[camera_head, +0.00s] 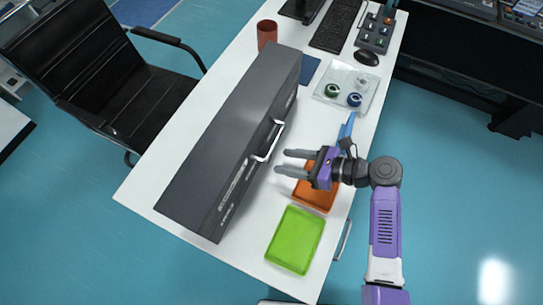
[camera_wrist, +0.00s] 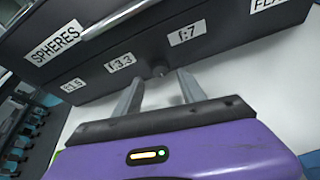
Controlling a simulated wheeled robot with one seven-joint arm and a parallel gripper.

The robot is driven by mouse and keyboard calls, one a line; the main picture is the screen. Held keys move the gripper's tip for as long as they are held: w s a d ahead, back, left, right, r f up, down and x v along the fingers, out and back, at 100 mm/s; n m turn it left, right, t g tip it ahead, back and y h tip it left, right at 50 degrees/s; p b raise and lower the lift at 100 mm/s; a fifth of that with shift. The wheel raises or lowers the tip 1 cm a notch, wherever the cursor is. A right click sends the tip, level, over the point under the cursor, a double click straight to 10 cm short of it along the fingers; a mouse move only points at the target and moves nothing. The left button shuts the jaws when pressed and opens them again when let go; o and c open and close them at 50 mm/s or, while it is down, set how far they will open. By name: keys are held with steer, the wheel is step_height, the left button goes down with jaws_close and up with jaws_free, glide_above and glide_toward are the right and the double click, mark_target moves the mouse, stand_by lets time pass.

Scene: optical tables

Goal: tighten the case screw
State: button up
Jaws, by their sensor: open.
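A long dark grey case (camera_head: 225,150) lies on the white table (camera_head: 150,195), with a silver handle (camera_head: 270,142) on its side. In the wrist view, the case (camera_wrist: 230,48) carries white labels, among them "SPHERES", "f:3.3" and "f:7". A small dark knob, seemingly the case screw (camera_wrist: 160,71), sits low on this side below and between "f:3.3" and "f:7". My gripper (camera_head: 282,161) is open and empty, its fingers pointing at the case side. In the wrist view, my gripper (camera_wrist: 159,80) has one fingertip to each side of the screw; I cannot tell whether they touch it.
An orange tray (camera_head: 318,193) lies beneath my gripper, and a green tray (camera_head: 295,240) is nearer the table's end. A clear tray (camera_head: 346,85) with green and blue rings stands farther back. A red cup (camera_head: 267,33) is behind the case. A black chair (camera_head: 100,75) stands left.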

steer(key=shift+x, duration=2.3)
jaws_close()
